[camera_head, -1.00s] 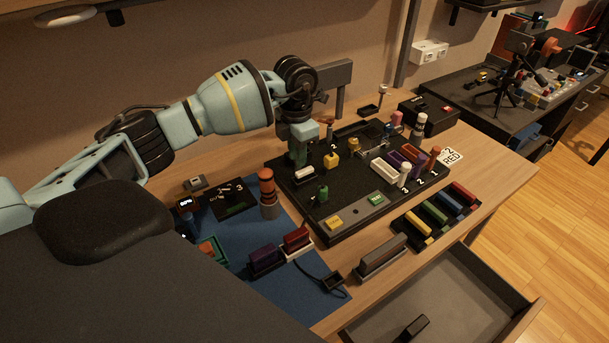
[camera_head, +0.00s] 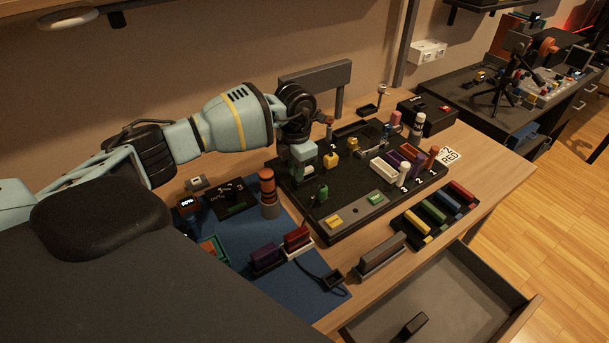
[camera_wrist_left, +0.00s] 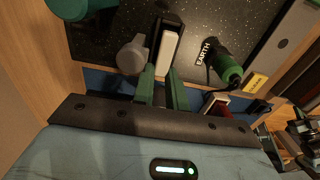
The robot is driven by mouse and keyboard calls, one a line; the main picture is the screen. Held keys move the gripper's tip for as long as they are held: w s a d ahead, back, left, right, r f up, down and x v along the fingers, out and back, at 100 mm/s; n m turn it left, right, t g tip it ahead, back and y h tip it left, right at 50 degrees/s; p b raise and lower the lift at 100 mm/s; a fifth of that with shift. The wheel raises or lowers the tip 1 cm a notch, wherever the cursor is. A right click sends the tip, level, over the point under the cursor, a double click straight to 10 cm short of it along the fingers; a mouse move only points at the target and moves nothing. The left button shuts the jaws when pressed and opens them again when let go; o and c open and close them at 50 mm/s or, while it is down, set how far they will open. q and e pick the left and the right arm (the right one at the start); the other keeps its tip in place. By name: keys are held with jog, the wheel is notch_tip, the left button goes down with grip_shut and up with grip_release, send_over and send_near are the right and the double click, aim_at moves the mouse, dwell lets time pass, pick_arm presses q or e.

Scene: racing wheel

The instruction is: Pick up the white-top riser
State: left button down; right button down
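The white-top riser shows in the left wrist view (camera_wrist_left: 168,52) as a narrow dark block with a white top, standing on the black board (camera_head: 345,232). In the head view my left gripper (camera_head: 303,168) is low over the board and hides the riser. In the left wrist view its two green fingers (camera_wrist_left: 160,85) are apart, with the near end of the riser lined up between them. I cannot tell whether they touch it. My right gripper is not in view.
A grey round-headed post (camera_wrist_left: 132,56) stands close beside the riser. A green cylinder (camera_head: 322,193) is nearby on the board. An orange-and-black stack (camera_head: 267,190) stands on the blue mat (camera_head: 285,288). An open drawer (camera_head: 470,262) juts out in front.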

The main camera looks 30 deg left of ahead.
pick_arm(q)
jog(key=shift+r, duration=0.1)
notch_tip(320, 180, up, 10)
dwell(0.6)
